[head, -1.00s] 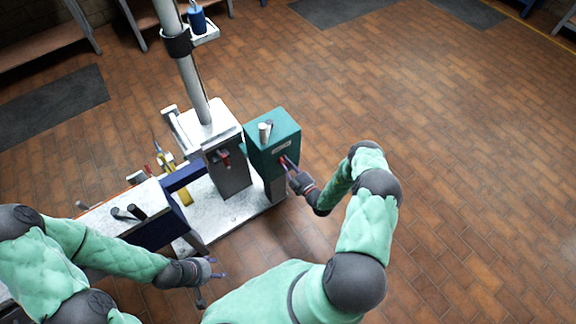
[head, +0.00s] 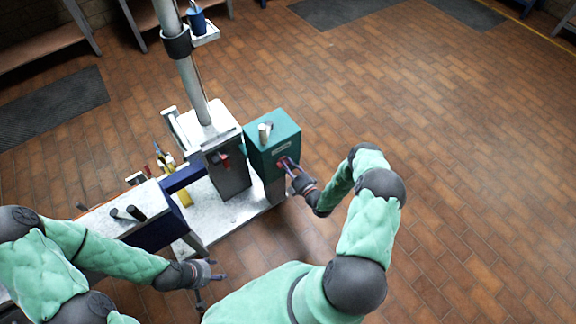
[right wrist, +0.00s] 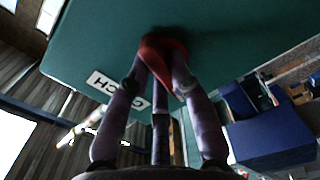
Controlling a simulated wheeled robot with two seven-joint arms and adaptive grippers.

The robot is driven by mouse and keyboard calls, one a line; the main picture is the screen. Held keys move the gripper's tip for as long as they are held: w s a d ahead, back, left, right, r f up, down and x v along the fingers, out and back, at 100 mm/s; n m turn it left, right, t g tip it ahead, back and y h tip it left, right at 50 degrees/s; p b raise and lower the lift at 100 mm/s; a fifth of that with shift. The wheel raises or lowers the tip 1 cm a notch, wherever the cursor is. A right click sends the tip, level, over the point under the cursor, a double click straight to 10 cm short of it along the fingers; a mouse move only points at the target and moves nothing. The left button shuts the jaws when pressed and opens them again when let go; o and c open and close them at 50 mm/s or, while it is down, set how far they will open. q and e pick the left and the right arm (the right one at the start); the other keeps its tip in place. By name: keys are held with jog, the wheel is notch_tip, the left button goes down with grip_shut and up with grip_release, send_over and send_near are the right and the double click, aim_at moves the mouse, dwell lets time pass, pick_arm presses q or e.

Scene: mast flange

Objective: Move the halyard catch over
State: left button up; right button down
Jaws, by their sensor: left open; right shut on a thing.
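The halyard catch is a red handle (right wrist: 162,48) on the face of a teal box (head: 268,150). In the right wrist view the box face (right wrist: 220,45) carries a white label (right wrist: 103,83), seen upside down, that reads partly "CATCH". My right gripper (head: 289,164) is shut on the red handle at the box's right-hand face; its purple fingers hide part of the handle. My left gripper (head: 219,269) is open and empty, low in front of the bench, away from the box.
A grey mast (head: 191,85) rises from a white-topped housing (head: 208,125) left of the teal box. A bench with dark grips (head: 128,213) stands at the left. A blue block (right wrist: 268,135) shows in the right wrist view. The brick floor to the right is clear.

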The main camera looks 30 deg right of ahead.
jog(key=shift+n, duration=1.1)
jog(key=shift+a, duration=0.1)
jog(key=c, duration=1.1)
grip_release()
jog(key=s+d, duration=0.1)
jog(key=s, duration=1.1)
jog(key=shift+a, duration=0.1)
